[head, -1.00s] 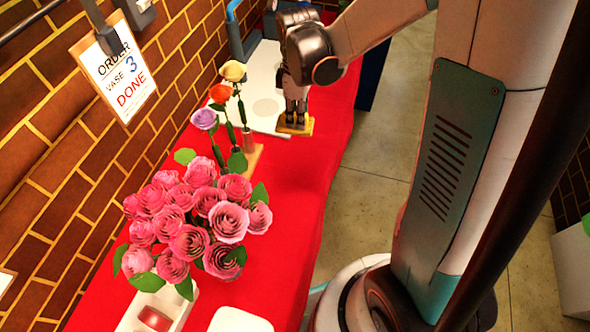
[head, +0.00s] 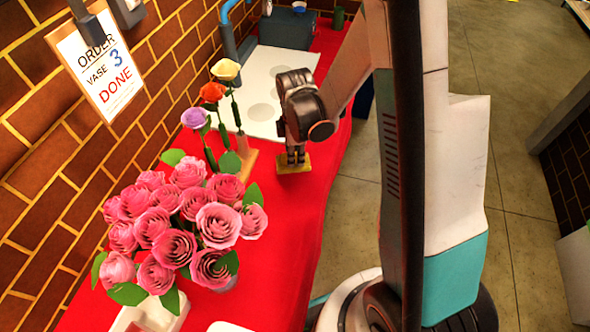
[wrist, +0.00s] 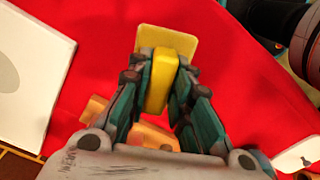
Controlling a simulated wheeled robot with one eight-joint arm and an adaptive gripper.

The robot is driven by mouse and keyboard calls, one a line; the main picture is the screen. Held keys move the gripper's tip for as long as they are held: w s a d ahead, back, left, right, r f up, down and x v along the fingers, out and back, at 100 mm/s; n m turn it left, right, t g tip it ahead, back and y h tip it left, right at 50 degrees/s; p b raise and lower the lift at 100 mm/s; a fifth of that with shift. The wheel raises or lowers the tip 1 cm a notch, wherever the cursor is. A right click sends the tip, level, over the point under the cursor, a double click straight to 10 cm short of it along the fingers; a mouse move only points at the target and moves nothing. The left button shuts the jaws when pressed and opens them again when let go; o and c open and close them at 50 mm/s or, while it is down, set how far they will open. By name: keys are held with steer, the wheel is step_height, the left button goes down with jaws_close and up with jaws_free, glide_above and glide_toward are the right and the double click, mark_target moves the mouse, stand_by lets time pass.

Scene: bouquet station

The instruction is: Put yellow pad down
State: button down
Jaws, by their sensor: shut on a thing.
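The yellow pad (head: 292,164) is a flat square with a raised yellow block on it that serves as its grip. In the wrist view the pad (wrist: 168,42) shows beyond my fingertips. My gripper (wrist: 158,85) is shut on the yellow block, one finger on each side. In the head view my gripper (head: 295,153) points down, with the pad under it at the red table (head: 270,270). I cannot tell whether the pad touches the cloth.
Orange, yellow and purple flowers stand in a wooden holder (head: 251,158) left of my gripper. A pink rose bouquet (head: 185,225) stands nearer. A white board (head: 268,75) with grey circles lies behind. The red cloth in front of the pad is clear.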

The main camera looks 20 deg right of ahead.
steer(key=shift+f+b, duration=0.85)
steer(key=shift+f, duration=1.85)
steer(key=shift+f, duration=0.2)
steer(key=c, duration=1.4)
jaws_free()
steer(key=shift+c, duration=0.2)
steer(key=shift+r, duration=0.15)
